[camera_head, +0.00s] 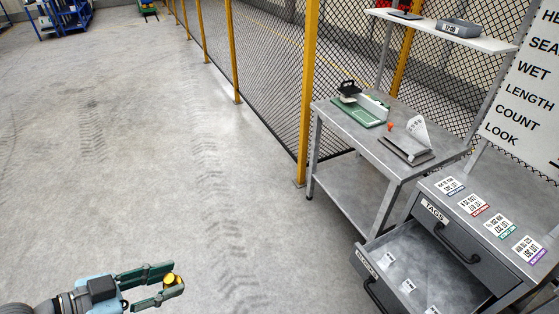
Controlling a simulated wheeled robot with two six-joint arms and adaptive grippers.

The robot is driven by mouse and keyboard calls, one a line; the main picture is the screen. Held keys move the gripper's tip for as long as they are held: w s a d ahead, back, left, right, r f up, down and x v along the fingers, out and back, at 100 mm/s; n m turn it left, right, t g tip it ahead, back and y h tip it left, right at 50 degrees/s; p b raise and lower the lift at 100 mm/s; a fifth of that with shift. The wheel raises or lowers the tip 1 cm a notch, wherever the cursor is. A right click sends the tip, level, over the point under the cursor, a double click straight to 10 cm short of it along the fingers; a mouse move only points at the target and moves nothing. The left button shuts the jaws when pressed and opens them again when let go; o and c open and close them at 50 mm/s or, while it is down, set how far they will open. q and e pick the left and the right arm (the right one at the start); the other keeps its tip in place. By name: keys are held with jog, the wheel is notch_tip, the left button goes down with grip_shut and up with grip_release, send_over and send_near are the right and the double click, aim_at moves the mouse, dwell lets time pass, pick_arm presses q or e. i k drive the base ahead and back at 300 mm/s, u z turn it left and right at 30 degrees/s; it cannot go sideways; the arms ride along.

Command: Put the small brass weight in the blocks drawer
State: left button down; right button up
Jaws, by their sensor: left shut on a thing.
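My left gripper (172,281) is at the bottom left, shut on the small brass weight (173,279), which shows as a yellow piece between the fingertips. It is held over bare floor, well to the left of the drawer cabinet. In the cabinet at the lower right, a drawer (413,248) stands pulled open with a few white labelled pieces inside. The label on its front is too slanted to read, so I cannot tell if it is the blocks drawer. Above it, the drawer marked TAGS (462,247) is shut. My right gripper is not in view.
Several labelled cards (474,204) lie on the cabinet top. A grey workbench (378,146) behind holds a green tray device (357,110) and a metal stand (408,147). A mesh fence (270,60) with yellow posts runs behind. The floor between gripper and cabinet is clear.

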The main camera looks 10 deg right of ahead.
aim_at(438, 292)
jog(key=i, duration=3.2)
jog(key=z, duration=5.4)
jog(key=i, duration=0.5)
jog(key=u, duration=0.05)
